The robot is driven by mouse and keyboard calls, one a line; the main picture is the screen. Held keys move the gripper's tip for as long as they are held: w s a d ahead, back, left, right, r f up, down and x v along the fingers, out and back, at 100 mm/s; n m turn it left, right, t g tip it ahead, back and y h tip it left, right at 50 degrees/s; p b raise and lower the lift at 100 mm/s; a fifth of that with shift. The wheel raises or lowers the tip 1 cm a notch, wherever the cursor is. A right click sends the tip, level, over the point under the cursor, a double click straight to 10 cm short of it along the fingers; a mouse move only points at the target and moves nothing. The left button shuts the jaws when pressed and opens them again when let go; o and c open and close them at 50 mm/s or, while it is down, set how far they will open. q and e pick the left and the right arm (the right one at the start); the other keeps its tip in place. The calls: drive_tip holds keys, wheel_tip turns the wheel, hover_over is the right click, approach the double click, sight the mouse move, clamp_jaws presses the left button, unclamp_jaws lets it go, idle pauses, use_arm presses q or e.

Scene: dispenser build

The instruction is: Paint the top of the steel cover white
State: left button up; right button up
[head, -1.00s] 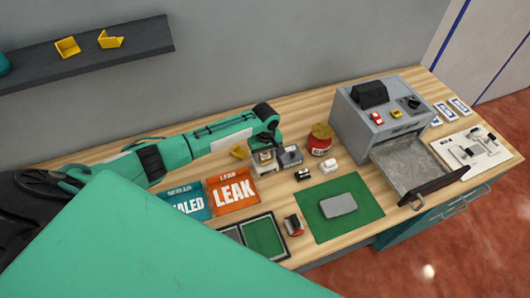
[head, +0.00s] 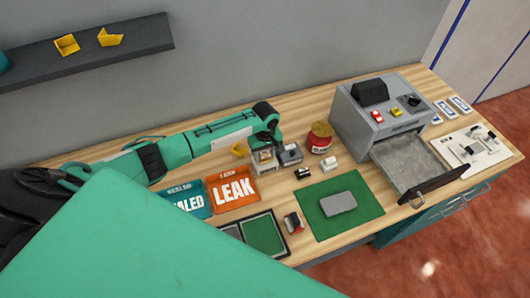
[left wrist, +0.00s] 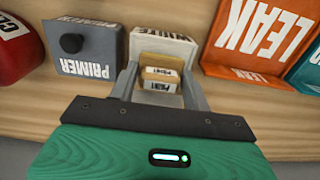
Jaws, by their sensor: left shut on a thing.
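The steel cover (head: 339,204) is a grey rounded block lying on the green mat (head: 365,188); its top looks plain grey. My left gripper (head: 264,147) is over the back of the bench, far from the cover. In the left wrist view my left gripper (left wrist: 160,92) is shut on a small tan-and-white paint pad (left wrist: 160,73). The pad is at a white-labelled pot (left wrist: 150,45), which also shows in the head view (head: 262,163); whether it touches the pot's inside is hidden. The right gripper is out of view.
A grey primer pot (left wrist: 88,48) stands beside the white pot. An orange LEAK tray (head: 233,188) and a teal tray (head: 187,200) lie nearby. A red jar (head: 320,140) stands behind the mat. A grey cabinet (head: 360,125) has its drawer (head: 415,165) open at right.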

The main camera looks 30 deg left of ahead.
use_arm(q)
drive_tip(key=shift+f, duration=0.35)
idle(0.6)
drive_tip(key=o, duration=1.6)
drive_tip(key=shift+c, duration=0.2)
drive_tip(key=shift+r, duration=0.15)
drive_tip(key=shift+r+p, duration=3.65)
drive_tip(key=shift+p, duration=0.55)
clamp_jaws()
